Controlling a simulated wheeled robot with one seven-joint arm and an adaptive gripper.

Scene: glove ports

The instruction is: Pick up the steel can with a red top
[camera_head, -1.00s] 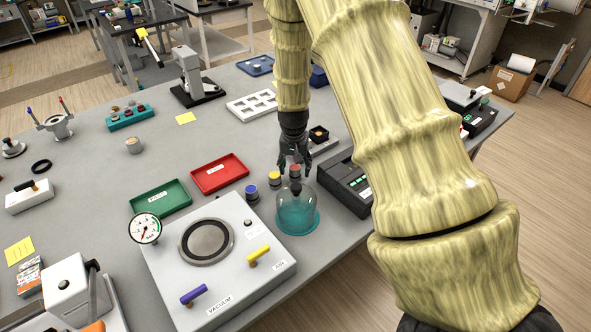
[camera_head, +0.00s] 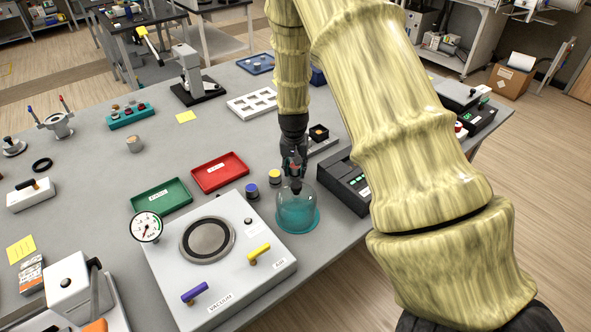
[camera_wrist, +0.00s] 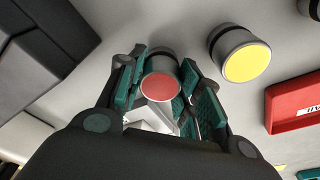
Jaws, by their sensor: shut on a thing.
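The steel can with a red top (camera_wrist: 161,86) is between the teal-padded fingers of my gripper (camera_wrist: 162,97) in the wrist view. My gripper is shut on it. In the head view my gripper (camera_head: 293,163) hangs over the table just behind the clear dome, and the can is mostly hidden by the fingers and the dome. Whether the can still touches the table cannot be told.
A yellow-topped can (camera_head: 275,176) stands close to the left, with a blue-topped can (camera_head: 252,191) beyond it. A clear dome on a teal base (camera_head: 297,213) is just in front. A dark device (camera_head: 343,183) is close on the right. A red tray (camera_head: 220,173) lies farther left.

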